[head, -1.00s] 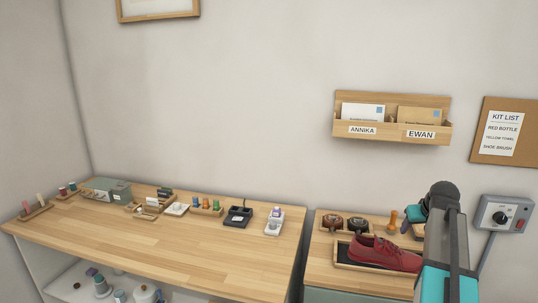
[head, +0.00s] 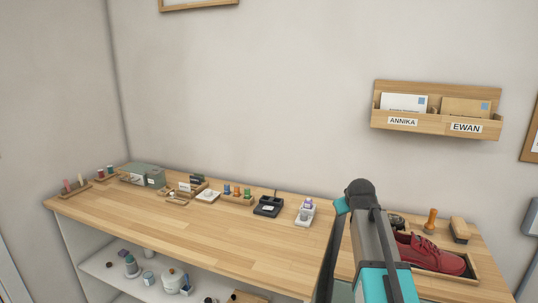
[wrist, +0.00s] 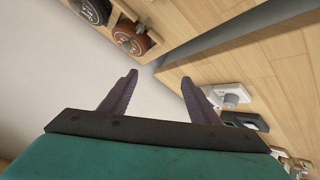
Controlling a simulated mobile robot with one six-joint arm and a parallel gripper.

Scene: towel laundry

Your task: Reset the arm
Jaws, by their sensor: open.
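My gripper (wrist: 159,90) shows in the wrist view with its two dark fingers spread apart. It is open and nothing is between the fingers. Past the fingertips are the pale wall and the wooden tops, seen tilted. In the head view my arm rises at the lower right, in front of the gap between the two wooden tops; the fingers themselves are hidden there.
A long wooden counter (head: 200,235) has small trays and holders along its back edge. A red shoe (head: 440,258) sits in a tray at right, near a brush (head: 460,230). A wooden letter rack (head: 430,123) hangs above. The counter's front is clear.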

